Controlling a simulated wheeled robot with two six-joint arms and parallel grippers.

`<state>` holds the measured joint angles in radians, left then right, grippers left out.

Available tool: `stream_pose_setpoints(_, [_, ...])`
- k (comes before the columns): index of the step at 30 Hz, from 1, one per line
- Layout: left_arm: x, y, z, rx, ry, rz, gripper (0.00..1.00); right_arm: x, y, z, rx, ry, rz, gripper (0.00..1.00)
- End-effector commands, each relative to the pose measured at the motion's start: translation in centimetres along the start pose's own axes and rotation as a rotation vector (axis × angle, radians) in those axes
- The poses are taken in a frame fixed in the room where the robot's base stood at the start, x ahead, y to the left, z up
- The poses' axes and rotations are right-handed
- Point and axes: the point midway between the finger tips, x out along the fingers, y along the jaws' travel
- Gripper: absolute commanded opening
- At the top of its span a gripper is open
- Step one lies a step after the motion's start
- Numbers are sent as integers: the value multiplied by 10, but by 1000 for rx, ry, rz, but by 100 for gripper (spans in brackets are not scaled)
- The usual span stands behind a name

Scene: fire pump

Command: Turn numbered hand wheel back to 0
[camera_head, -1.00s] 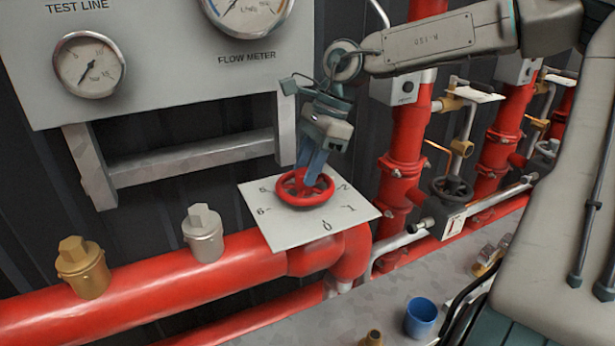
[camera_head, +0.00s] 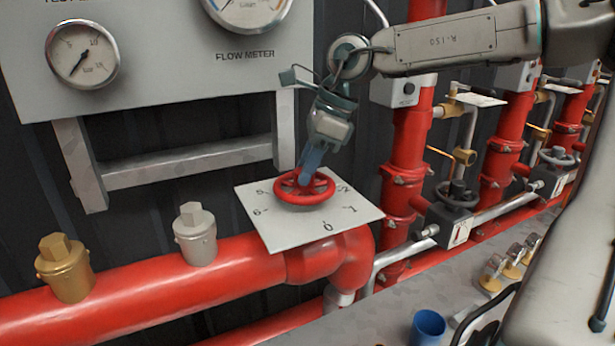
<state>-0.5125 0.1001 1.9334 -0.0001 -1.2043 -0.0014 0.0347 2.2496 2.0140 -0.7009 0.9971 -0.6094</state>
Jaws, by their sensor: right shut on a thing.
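The red numbered hand wheel (camera_head: 318,194) lies over a square white plate (camera_head: 288,234) with numbers around its edge. On the plate the 0 shows at the front, 1 and 2 to the right, and 5 and 6 to the left. The plate sits above a red pipe elbow. My right gripper (camera_head: 306,180) comes down from above, its blue fingers shut on the wheel at its far middle part. The fingers hide part of the wheel. I cannot see a pointer on the wheel. My left gripper is not in view.
A thick red pipe (camera_head: 150,290) with a brass cap (camera_head: 65,268) and a silver cap (camera_head: 195,236) runs left of the plate. A gauge panel (camera_head: 160,70) is behind. A blue cup (camera_head: 428,327) stands at the lower right, near black-wheeled valves (camera_head: 457,196).

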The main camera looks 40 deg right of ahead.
Motion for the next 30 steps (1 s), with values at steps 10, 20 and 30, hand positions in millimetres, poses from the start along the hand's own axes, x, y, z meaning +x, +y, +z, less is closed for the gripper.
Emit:
stream_pose_setpoints(10, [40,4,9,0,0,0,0,5,2,-2,216,3,-91,1])
stream_pose_setpoints(20, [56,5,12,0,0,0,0,2,4,-1,362,3,-148,1])
stream_pose_setpoints(30, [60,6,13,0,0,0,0,3,4,-1,382,3,-156,1])
